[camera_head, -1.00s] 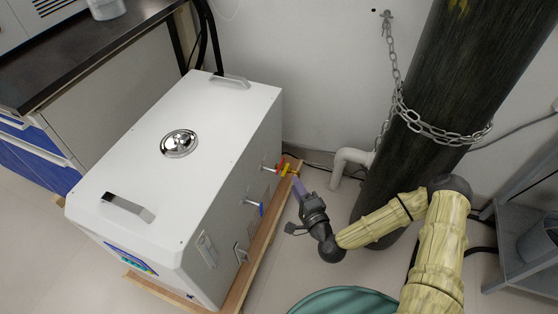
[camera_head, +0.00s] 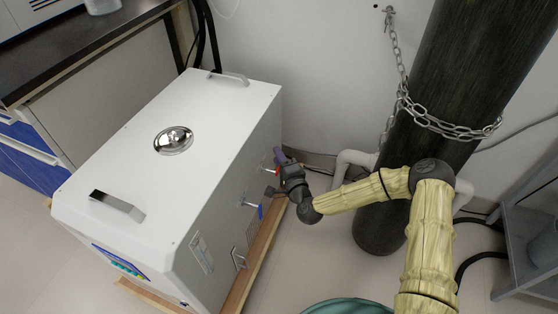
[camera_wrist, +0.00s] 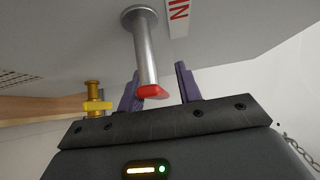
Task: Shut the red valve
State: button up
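The red valve (camera_wrist: 152,92) is a red-tipped handle at the end of a metal stem (camera_wrist: 145,45) on the side of the white machine (camera_head: 165,190). In the head view only a bit of the red valve (camera_head: 276,169) shows beside my gripper (camera_head: 281,156). In the wrist view, my gripper's (camera_wrist: 159,88) two purple fingers are apart, one on each side of the red tip, with a visible gap on the right. Whether the left finger touches it, I cannot tell.
A yellow valve (camera_wrist: 96,105) on a brass fitting is left of my fingers in the wrist view. A blue valve (camera_head: 259,209) is nearer on the same side. A dark chained cylinder (camera_head: 420,120) and a green round container (camera_head: 350,307) stand to the right.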

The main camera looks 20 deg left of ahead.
grip_shut()
jog(key=shift+p, duration=0.6)
jog(key=f+m+g+p, duration=0.1)
jog(key=p, duration=0.2)
jog(key=s+f+m+g+h+p, duration=0.1)
jog(key=m+g+p, duration=0.1)
jog(key=p, duration=0.2)
jog(key=f+m+g+h+p, duration=0.1)
jog(key=g+p, duration=0.1)
jog(key=p, duration=0.1)
jog(key=shift+s+m, duration=0.15)
jog(key=shift+m, duration=0.25)
jog(key=s+m+g+p, duration=0.1)
jog(key=p, duration=0.1)
jog(key=f+m+g+p, duration=0.1)
jog(key=g+p, duration=0.1)
jog(key=shift+s+f+g+h+p, duration=0.2)
jog(key=shift+s+g+h+p, duration=0.1)
jog(key=shift+s+h+p, duration=0.1)
jog(key=s+m+g+p, duration=0.1)
jog(key=g, duration=0.1)
jog(key=s+f+m+g+p, duration=0.1)
jog(key=g+p, duration=0.1)
jog(key=shift+s+a, duration=0.1)
